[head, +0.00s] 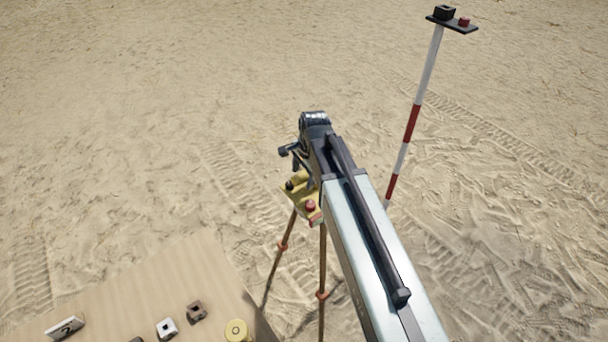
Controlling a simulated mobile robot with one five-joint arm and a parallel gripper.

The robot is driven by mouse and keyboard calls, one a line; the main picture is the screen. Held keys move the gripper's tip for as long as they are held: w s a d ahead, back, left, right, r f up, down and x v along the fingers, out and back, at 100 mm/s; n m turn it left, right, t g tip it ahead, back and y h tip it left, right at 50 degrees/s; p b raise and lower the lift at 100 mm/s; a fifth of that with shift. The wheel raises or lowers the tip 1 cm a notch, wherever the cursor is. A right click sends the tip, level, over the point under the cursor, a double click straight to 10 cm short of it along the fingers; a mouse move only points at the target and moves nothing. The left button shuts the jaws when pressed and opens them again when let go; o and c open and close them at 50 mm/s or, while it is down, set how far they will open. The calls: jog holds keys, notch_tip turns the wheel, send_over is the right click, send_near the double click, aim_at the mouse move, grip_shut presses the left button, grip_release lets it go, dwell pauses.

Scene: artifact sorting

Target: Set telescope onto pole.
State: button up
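A red-and-white striped pole (410,125) stands at the right, leaning in the picture. My arm reaches from the bottom right to a tripod (322,262) with brown legs, left of the pole. My gripper (292,158) is at the arm's far end, just above the tripod's yellow head (301,198), which carries a red knob and a dark knob. The fingers are small and partly hidden, so I cannot tell their opening. I cannot make out a telescope clearly.
A tan table (190,265) fills the lower left. Open sand lies between tripod and pole.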

jog(key=shift+r, duration=0.1)
jog(key=r+p, duration=0.2)
jog(key=s+r+p, duration=0.1)
jog(key=r+p, duration=0.2)
jog(key=d+r+p, duration=0.1)
jog(key=r+p, duration=0.1)
jog(key=p, duration=0.1)
jog(key=shift+s+r, duration=0.15)
jog(key=shift+r, duration=0.2)
jog(key=shift+f, duration=0.15)
jog(key=s+d+n+g+h, duration=0.1)
jog(key=s+d+n, duration=0.35)
jog(key=d, duration=0.35)
jog(key=s+d+n, duration=0.3)
jog(key=d+n, duration=0.3)
jog(key=d, duration=0.2)
notch_tip(320, 180, down, 24)
jog(key=s+b, duration=0.2)
jog(key=b, duration=2.2)
jog(key=shift+s+f+g, duration=0.2)
jog(key=shift+s+g, duration=0.1)
jog(key=shift+g, duration=0.1)
jog(key=shift+r, duration=0.1)
